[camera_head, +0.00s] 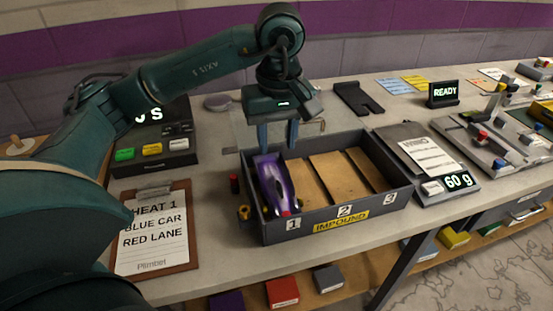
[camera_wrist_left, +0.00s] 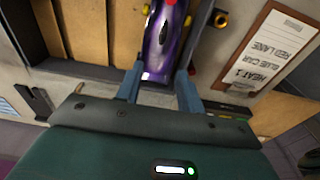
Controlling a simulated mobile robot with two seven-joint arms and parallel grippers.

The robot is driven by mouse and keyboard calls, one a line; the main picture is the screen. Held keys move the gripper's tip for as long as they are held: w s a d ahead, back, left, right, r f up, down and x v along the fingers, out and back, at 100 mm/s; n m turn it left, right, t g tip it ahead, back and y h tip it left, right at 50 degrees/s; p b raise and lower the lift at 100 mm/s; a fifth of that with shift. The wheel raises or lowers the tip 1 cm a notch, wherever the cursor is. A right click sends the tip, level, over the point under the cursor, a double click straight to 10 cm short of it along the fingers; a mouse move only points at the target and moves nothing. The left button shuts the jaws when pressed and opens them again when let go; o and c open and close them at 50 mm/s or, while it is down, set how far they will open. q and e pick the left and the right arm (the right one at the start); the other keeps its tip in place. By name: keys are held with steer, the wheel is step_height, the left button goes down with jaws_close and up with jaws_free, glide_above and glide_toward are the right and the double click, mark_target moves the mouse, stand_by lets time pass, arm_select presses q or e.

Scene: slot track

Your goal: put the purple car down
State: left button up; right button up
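The purple car (camera_head: 271,182) lies lengthwise in the slot marked 1, the leftmost slot of the grey impound box (camera_head: 345,222). Its red-tipped end points to the front wall. My left gripper (camera_head: 278,146) is above the car's back end, fingers pointing down. In the left wrist view the fingers (camera_wrist_left: 160,82) stand apart, one on each side of the car's near end (camera_wrist_left: 165,42), with narrow gaps showing. The gripper looks open, and the car seems to rest in the slot. My right gripper is not in view.
Slots 2 and 3 show bare wooden floors. A clipboard (camera_head: 154,240) lies left of the box, and a control box with coloured buttons (camera_head: 152,149) stands behind it. A scale reading 60 g (camera_head: 458,182) is at the right.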

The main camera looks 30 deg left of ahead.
arm_select(q)
step_height(320, 180, up, 4)
steer(key=shift+s+d+f, duration=0.1)
steer(key=shift+f, duration=0.15)
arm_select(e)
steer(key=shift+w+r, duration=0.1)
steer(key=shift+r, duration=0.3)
arm_select(q)
steer(key=shift+f, duration=0.1)
